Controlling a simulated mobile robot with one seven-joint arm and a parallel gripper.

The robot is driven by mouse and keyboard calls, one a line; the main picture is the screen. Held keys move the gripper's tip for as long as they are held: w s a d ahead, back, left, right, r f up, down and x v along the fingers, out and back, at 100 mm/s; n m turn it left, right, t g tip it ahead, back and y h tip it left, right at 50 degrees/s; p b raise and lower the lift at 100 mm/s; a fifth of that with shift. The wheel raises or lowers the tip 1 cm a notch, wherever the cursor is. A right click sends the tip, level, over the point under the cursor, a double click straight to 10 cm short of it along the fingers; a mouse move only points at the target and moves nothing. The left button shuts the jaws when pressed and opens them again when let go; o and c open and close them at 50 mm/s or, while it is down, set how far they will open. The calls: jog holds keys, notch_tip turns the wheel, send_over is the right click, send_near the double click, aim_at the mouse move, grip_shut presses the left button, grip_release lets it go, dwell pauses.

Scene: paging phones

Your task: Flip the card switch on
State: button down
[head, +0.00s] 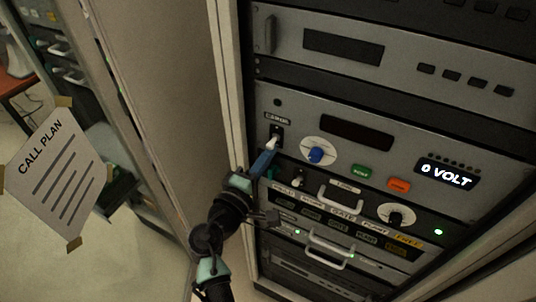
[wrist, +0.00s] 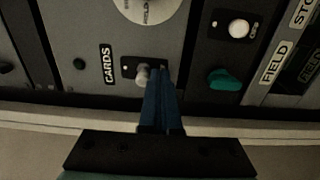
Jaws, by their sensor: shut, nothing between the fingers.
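The card switch (head: 273,140) is a small pale toggle on a black plate, on the left of the grey rack panel. In the head view its lever tilts downward. It also shows in the wrist view (wrist: 142,76), beside a label reading CARDS (wrist: 107,64). My gripper (head: 268,156) has blue fingers, shut and empty, just below the lever. In the wrist view the fingertips (wrist: 162,74) are right beside the lever; I cannot tell whether they touch it. The fingers hide part of the switch plate.
A blue knob (head: 316,155), a green button (head: 361,172), an orange button (head: 399,185) and a display reading 0 VOLT (head: 447,173) lie to the right. A drawer handle (head: 340,198) juts out below. The rack's side post (head: 232,100) stands close on the left.

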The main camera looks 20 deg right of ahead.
jog(key=shift+r, duration=0.25)
jog(key=shift+f, duration=0.2)
jog(key=shift+f+b, duration=0.5)
jog(key=shift+b, duration=0.25)
jog(key=p+v, duration=0.1)
jog(key=v, duration=0.7)
